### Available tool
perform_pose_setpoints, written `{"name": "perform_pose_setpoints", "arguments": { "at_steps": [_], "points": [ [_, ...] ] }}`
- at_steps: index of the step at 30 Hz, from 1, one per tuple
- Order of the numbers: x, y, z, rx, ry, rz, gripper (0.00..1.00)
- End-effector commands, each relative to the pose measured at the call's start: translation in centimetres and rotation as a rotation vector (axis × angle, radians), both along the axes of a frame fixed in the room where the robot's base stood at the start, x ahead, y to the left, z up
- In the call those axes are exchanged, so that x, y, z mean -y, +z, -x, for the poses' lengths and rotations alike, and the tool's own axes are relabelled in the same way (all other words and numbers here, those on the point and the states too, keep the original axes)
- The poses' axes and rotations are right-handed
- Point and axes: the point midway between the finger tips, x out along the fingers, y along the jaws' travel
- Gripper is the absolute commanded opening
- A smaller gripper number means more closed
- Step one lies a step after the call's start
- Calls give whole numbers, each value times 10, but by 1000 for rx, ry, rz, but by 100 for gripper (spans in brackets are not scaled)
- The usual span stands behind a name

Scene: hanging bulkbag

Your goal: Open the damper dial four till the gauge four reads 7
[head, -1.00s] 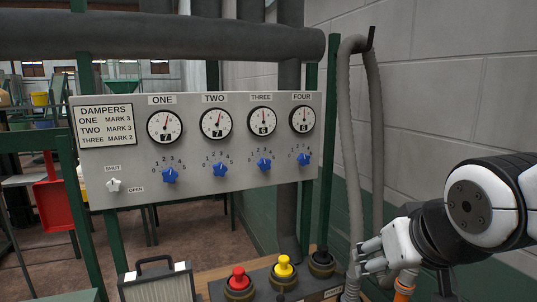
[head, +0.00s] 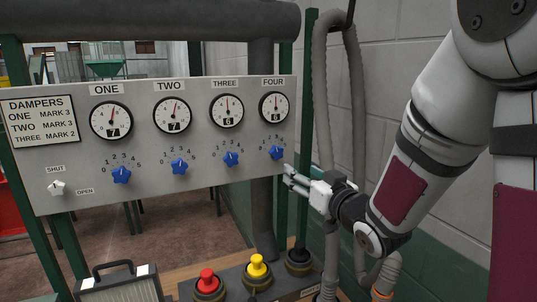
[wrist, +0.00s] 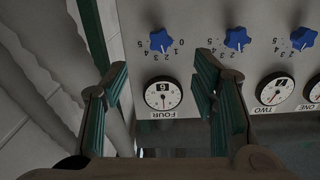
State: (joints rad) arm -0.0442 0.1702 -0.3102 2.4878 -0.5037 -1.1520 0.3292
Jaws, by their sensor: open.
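Damper dial four (head: 276,153) is a blue star-shaped knob at the right end of the grey panel, with a numbered scale around it. It also shows in the wrist view (wrist: 160,40), upside down. Its exact setting is too small to tell. Gauge four (head: 274,107) sits above it, round and white-faced, with 6 in its window; the wrist view shows the same gauge (wrist: 163,93). My gripper (head: 287,177) is open and empty, just right of and below dial four in the head view. In the wrist view its two fingers (wrist: 160,78) stand apart either side of gauge four, not touching the dial.
Gauges one (head: 111,120) and two (head: 172,114) show 7; gauge three (head: 227,111) appears to show 6. Blue dial three (head: 231,159) is left of dial four. A white shut/open switch (head: 57,188) is lower left. Grey hoses (head: 323,110) hang right of the panel.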

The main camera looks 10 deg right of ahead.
Motion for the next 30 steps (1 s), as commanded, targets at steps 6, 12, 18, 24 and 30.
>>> {"name": "perform_pose_setpoints", "arguments": {
  "at_steps": [6,12,18,24,30],
  "points": [
    [-5,0,-22,3,4,-1,53],
    [-13,1,-60,4,5,0,53],
    [-21,1,-97,4,4,0,53],
    [-25,1,-124,4,2,0,53],
    [-27,1,-134,4,2,-2,53]
  ]
}}
